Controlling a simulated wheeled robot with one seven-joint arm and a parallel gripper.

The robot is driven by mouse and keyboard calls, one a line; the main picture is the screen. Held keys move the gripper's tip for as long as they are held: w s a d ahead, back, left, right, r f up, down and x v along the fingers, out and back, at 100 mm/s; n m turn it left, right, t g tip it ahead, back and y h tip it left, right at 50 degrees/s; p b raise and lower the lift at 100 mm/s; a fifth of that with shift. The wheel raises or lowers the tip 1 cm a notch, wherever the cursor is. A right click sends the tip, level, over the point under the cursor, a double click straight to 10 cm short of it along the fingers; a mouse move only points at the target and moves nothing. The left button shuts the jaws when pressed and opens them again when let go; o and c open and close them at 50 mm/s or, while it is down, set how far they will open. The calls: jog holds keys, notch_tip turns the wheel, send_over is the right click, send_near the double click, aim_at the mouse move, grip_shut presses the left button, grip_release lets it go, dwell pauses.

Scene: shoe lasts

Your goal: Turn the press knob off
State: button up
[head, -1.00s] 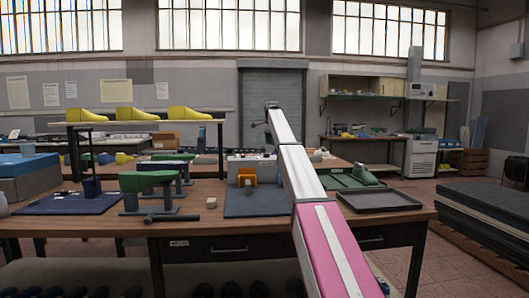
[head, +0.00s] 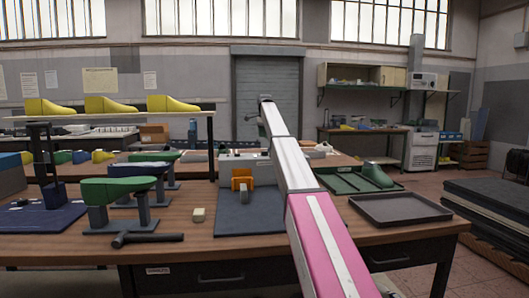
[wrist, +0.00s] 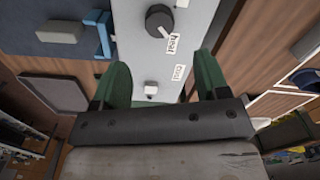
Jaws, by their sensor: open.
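The press is a pale grey box (head: 230,168) at the back of the near bench in the head view. In the wrist view its panel (wrist: 150,60) carries a round black knob (wrist: 158,20) near the top edge. The knob's white pointer mark faces the lower right, toward a small label that seems to read "heat". A second label sits below it, and a small white button (wrist: 150,88) is lower on the panel. My gripper (wrist: 160,82) is open and empty, with green fingers either side of the button and the knob beyond the fingertips. The head view does not show the fingers clearly.
An orange bracket (head: 242,180) stands in front of the press on a dark mat (head: 260,215). A green shoe last on a stand (head: 117,189), a hammer (head: 148,238) and a small pale block (head: 199,215) lie left. A dark tray (head: 400,208) is right.

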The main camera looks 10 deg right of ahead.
aim_at(265, 153)
notch_tip(265, 153, down, 9)
jog(key=shift+f, duration=0.1)
dwell(0.3)
jog(key=c, duration=0.9)
